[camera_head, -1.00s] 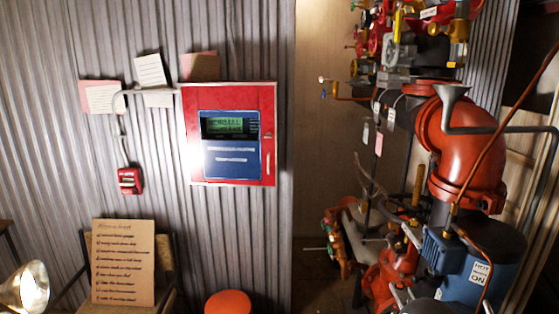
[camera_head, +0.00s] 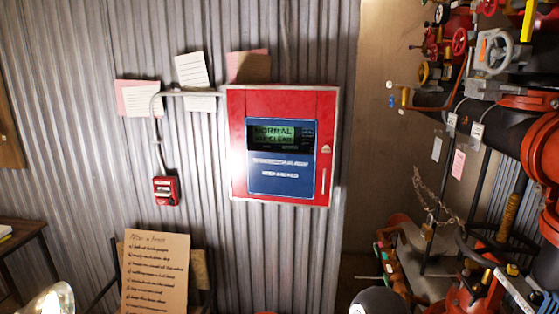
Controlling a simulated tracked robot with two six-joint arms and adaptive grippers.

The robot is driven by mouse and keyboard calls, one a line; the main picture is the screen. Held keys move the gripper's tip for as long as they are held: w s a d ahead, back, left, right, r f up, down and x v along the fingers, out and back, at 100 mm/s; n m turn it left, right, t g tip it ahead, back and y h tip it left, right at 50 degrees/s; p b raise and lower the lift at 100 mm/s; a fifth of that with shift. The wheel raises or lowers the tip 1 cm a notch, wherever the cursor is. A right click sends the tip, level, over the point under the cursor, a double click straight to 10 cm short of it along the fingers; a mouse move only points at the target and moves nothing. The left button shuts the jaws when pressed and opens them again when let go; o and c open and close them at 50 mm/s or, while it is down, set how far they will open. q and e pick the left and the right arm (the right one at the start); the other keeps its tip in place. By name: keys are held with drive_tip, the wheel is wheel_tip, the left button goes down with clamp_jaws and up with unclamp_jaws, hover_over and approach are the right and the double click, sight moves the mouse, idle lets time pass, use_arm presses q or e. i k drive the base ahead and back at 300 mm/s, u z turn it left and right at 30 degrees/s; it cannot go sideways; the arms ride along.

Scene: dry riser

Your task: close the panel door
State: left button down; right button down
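The red alarm panel (camera_head: 237,180) hangs on the corrugated metal wall near the middle of the head view. A blue plate with a lit green display reading "NORMAL" shows in its front. A slim upright handle (camera_head: 323,181) and a small lock sit on the right side of the front. The red front looks flush with its frame, though a small gap would be hard to see from here.
A small red call box (camera_head: 166,190) hangs left of the panel, with paper notes above. A handwritten board (camera_head: 155,270) stands below left. Red pipes and valves (camera_head: 540,150) crowd the right side.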

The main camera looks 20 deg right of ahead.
sight(277, 177)
drive_tip(key=z, duration=0.05)
drive_tip(key=i, duration=1.25)
drive_tip(key=z, duration=0.55)
